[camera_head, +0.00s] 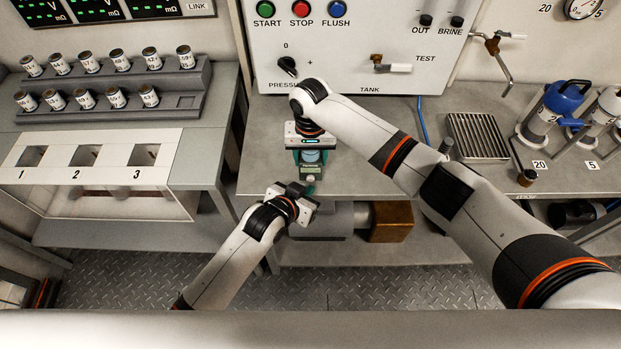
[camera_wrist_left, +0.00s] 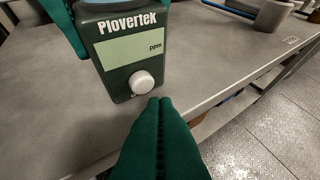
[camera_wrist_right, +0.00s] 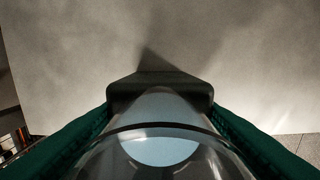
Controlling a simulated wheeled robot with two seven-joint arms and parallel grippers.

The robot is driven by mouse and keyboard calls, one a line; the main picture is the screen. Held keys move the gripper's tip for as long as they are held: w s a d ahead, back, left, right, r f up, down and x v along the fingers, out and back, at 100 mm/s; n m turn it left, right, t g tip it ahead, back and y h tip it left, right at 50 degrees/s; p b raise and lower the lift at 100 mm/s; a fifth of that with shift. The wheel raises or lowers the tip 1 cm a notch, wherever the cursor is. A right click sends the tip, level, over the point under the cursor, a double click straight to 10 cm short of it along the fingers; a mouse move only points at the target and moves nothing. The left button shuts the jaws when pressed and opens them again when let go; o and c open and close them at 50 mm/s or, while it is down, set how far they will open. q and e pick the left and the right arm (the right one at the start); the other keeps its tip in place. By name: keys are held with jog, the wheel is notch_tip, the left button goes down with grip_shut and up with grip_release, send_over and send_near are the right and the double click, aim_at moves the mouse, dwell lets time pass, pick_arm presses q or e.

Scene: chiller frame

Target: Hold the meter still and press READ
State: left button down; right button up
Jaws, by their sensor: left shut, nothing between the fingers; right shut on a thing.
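The meter (camera_head: 311,168) is a dark green "Plovertek" body at the bench's front edge. In the left wrist view the meter (camera_wrist_left: 117,50) shows a pale display reading only "ppm" and a round white button (camera_wrist_left: 143,82) with no legible label. My right gripper (camera_head: 310,146) is shut around the meter from above; its green fingers (camera_wrist_right: 160,128) flank the clear, round upper part in the right wrist view. My left gripper (camera_head: 309,185) is shut and empty. Its fingertips (camera_wrist_left: 158,101) are just below and right of the button; I cannot tell whether they touch it.
A white panel (camera_head: 350,40) with coloured buttons and valves stands behind. A metal rack (camera_head: 478,137) and blue-topped vessel (camera_head: 563,98) are at right. A grey sample rack (camera_head: 105,90) is on the left table. The bench (camera_head: 265,165) is clear left of the meter.

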pick_arm(q)
jog(key=shift+w, duration=0.1)
pick_arm(e)
jog(key=shift+f, duration=0.1)
pick_arm(q)
jog(key=shift+w, duration=0.35)
jog(key=shift+w, duration=0.4)
dwell(0.6)
jog(key=shift+s, duration=0.85)
jog(key=s, duration=0.5)
dwell(0.7)
